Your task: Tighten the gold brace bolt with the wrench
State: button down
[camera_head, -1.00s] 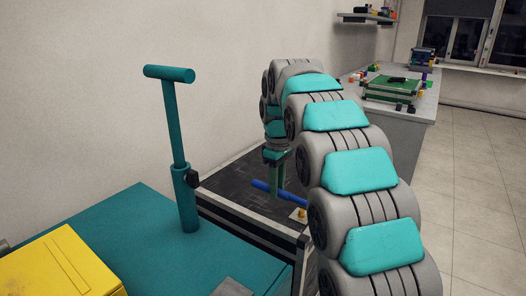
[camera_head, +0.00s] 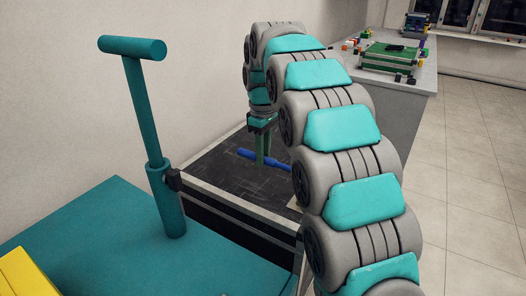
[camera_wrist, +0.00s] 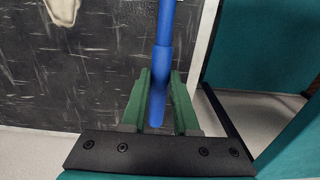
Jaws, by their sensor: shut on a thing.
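A blue rod-like handle, the wrench as far as I can tell, lies across the dark top in the head view (camera_head: 278,164). It also runs down from the top edge in the wrist view (camera_wrist: 164,60). My gripper (camera_head: 263,160) points down with its green fingers shut on the blue handle; in the wrist view the fingers (camera_wrist: 159,95) flank it on both sides. The wrench's head is out of the wrist view. I cannot make out a gold bolt; a pale beige piece (camera_wrist: 62,10) shows at the wrist view's top left, and my arm hides part of the dark top.
The dark scuffed top (camera_head: 222,164) has a pale metal rim. A teal platform (camera_head: 90,235) with an upright T-handled post (camera_head: 143,110) stands at the left, with a yellow case (camera_head: 25,275) at its corner. A grey bench (camera_head: 410,80) with small blocks stands behind. Tiled floor is open at right.

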jog(key=shift+f+b, duration=0.5)
jog(key=shift+f, duration=1.45)
jog(key=shift+f+b, duration=0.3)
jog(key=shift+f, duration=0.65)
jog(key=shift+w+d, duration=0.1)
